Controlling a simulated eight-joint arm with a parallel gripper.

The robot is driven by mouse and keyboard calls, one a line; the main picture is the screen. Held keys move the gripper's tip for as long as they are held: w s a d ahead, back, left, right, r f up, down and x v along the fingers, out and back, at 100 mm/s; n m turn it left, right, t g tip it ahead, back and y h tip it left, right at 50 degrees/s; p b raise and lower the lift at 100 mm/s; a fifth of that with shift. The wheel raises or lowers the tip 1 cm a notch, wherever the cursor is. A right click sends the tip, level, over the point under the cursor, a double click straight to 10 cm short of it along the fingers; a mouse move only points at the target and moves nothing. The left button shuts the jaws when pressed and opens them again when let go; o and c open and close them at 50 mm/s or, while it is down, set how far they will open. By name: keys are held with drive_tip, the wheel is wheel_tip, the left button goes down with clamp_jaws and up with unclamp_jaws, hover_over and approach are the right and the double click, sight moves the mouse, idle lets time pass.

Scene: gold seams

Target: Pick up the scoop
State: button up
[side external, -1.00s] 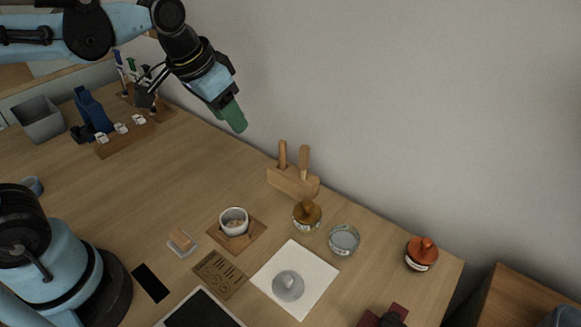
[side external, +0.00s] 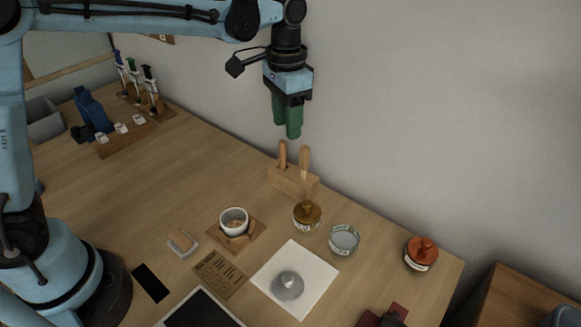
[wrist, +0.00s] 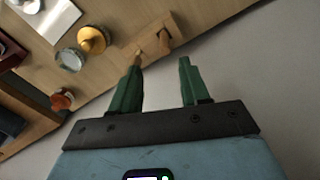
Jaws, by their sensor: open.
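A wooden holder (side external: 292,182) stands near the wall edge of the table, with two upright wooden handles, a left one (side external: 282,154) and a right one (side external: 304,160). The scoop's bowl is not visible; I cannot tell which handle belongs to it. My gripper (side external: 286,130) points down above the holder, its green fingers apart and empty. In the wrist view the open fingers (wrist: 160,65) show with the holder (wrist: 173,22) beyond their tips. No contact with a handle is visible.
An amber-lidded jar (side external: 307,215), a clear glass jar (side external: 344,239) and an orange-lidded jar (side external: 421,253) stand right of the holder. A white cup (side external: 234,219) and a white sheet (side external: 312,262) lie nearer. The wall is close behind. The table's left-middle is clear.

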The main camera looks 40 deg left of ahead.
sight(283, 170)
drive_tip(key=shift+s+a+f, duration=0.1)
drive_tip(key=shift+a+f, duration=0.05)
drive_tip(key=shift+f, duration=1.35)
drive_tip(key=shift+a+f, duration=0.2)
drive_tip(key=shift+f, duration=1.25)
drive_tip(key=shift+s+a+f, duration=0.1)
drive_tip(key=shift+a+f, duration=0.05)
drive_tip(key=shift+f, duration=1.35)
clamp_jaws()
